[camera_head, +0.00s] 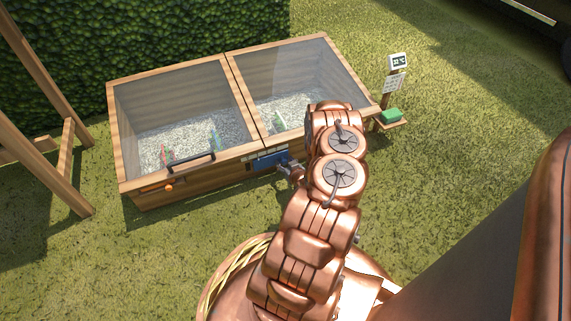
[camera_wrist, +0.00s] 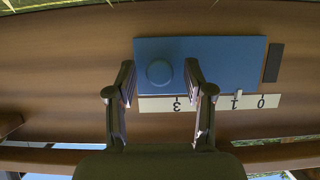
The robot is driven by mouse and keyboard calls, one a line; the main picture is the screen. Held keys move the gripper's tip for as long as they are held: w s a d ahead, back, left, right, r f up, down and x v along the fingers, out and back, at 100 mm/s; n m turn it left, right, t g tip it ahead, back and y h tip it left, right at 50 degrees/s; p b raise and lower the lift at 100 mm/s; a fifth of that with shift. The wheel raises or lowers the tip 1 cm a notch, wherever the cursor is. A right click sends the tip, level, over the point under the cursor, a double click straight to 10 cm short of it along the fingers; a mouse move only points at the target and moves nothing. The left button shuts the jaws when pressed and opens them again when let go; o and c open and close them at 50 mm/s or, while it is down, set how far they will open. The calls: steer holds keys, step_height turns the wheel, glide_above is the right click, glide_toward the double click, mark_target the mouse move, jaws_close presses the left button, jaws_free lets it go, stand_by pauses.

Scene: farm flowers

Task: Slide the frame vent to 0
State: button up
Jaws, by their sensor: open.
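The cold frame (camera_head: 190,180) has a wooden front wall with a blue vent slide (camera_head: 268,160). In the wrist view the blue slide (camera_wrist: 215,55) carries a round blue knob (camera_wrist: 159,72). Below it runs a pale scale strip (camera_wrist: 155,104), its figures upside down, with 3, 1 and 0 readable; one figure is hidden by my right finger. A small pale pointer (camera_wrist: 239,92) on the slide's edge stands close to the 1. My gripper (camera_wrist: 160,84) is open, its fingers to either side of the knob; contact cannot be told. It also shows in the head view (camera_head: 286,168).
A dark slot (camera_wrist: 273,62) lies right of the slide in the wrist view. A glazed lid with a black handle (camera_head: 191,163) covers the frame's left half. A post with a display (camera_head: 398,61) and a green block (camera_head: 392,114) stand right. Grass lies in front.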

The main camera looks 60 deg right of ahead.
steer(key=shift+c, duration=0.3)
jaws_close()
stand_by(0.3)
